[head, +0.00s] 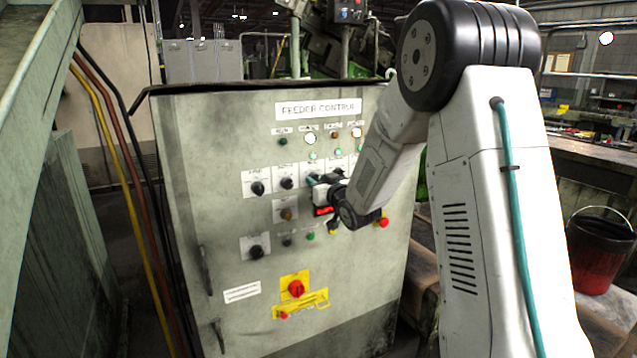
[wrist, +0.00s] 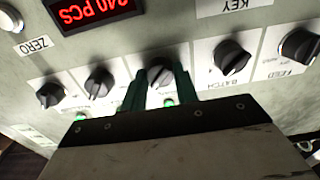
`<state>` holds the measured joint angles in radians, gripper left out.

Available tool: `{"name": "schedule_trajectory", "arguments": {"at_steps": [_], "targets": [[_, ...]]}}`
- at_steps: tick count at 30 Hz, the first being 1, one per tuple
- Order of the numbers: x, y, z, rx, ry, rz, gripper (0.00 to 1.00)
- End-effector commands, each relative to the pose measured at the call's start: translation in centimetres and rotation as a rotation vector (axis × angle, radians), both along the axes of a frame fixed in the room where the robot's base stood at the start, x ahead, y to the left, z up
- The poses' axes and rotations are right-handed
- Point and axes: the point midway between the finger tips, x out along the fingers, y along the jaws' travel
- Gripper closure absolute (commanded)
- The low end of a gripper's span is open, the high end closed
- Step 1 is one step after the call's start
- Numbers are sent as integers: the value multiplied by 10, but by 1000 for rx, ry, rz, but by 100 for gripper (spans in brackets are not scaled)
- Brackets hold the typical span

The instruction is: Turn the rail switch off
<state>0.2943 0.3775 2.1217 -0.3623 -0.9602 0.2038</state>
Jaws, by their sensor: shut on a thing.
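The feeder control panel (head: 225,135) fills the middle of the head view and carries rows of knobs, lamps and labels. My gripper (head: 313,180) is at the upper row of black knobs. In the wrist view, the two green fingers of my gripper (wrist: 160,78) are shut on a black knob (wrist: 161,74), one finger on either side. The label of this knob is hidden or unreadable, so I cannot tell whether it is the rail switch. Black knobs stand on both sides of it, including one labelled BATCH (wrist: 230,57) and one labelled FEED (wrist: 299,46).
A red display (wrist: 95,10) reading 240 PCS lies near the knobs. A red rotary switch (head: 296,288) on a yellow plate sits low on the panel. Cables (head: 125,170) hang at the left. A black and red bucket (head: 598,250) stands at the right.

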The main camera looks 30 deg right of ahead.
Motion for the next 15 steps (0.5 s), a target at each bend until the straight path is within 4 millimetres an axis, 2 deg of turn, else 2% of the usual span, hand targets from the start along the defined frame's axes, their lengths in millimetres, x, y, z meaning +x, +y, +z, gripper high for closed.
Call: {"name": "schedule_trajectory", "arguments": {"at_steps": [8, 15], "targets": [[0, 0, 0, -108, 0, 0, 93], [0, 0, 0, -306, 0, 0, 93]]}}
